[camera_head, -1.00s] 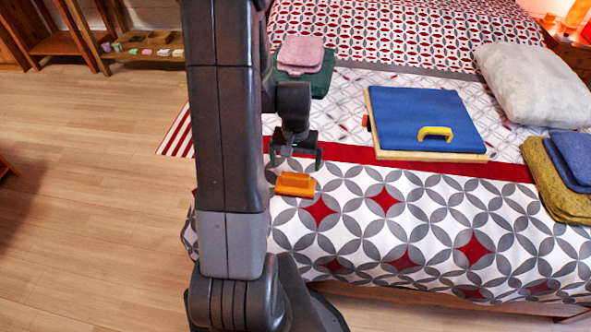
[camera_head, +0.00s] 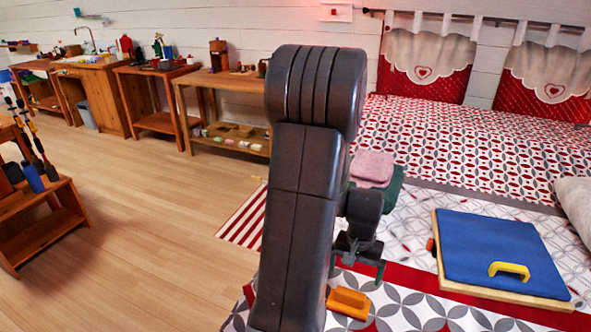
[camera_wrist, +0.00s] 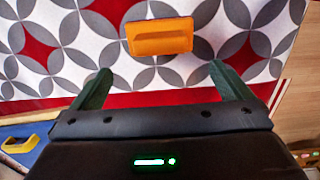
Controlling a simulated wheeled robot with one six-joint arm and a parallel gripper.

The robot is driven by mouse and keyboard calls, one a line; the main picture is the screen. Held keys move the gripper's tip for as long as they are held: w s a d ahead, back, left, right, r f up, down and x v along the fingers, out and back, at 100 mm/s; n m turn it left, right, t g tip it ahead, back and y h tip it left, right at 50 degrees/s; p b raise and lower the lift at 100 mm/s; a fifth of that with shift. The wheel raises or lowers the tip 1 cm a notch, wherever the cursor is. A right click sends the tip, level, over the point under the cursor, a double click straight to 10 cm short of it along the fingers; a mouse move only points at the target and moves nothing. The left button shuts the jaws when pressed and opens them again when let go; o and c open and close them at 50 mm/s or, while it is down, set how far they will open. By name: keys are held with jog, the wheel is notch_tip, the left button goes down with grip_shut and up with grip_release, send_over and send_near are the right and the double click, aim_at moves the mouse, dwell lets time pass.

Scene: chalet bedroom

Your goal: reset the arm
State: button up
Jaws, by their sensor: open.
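My gripper (camera_head: 358,262) is open and empty over the bed (camera_head: 420,312), beside my arm's upright link. In the wrist view, its two green fingers (camera_wrist: 162,85) stand wide apart. An orange block-like object (camera_head: 348,302) lies on the patterned bedspread just in front of the gripper. It also shows in the wrist view (camera_wrist: 159,37), beyond the fingertips and apart from them. My arm hides part of the bed's left edge.
A blue board with a yellow handle (camera_head: 500,250) lies on the bed at right. Pink cloth (camera_head: 372,167) and green cloth (camera_head: 393,187) lie behind the gripper. Wooden shelves and benches (camera_head: 160,72) line the back wall. The wooden floor at left is mostly clear.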

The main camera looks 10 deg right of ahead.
aim_at(351, 292)
notch_tip(351, 292, down, 10)
jog(key=shift+f+b, duration=0.25)
jog(key=shift+b, duration=0.4)
jog(key=shift+r, duration=1.6)
jog(key=shift+f, duration=0.15)
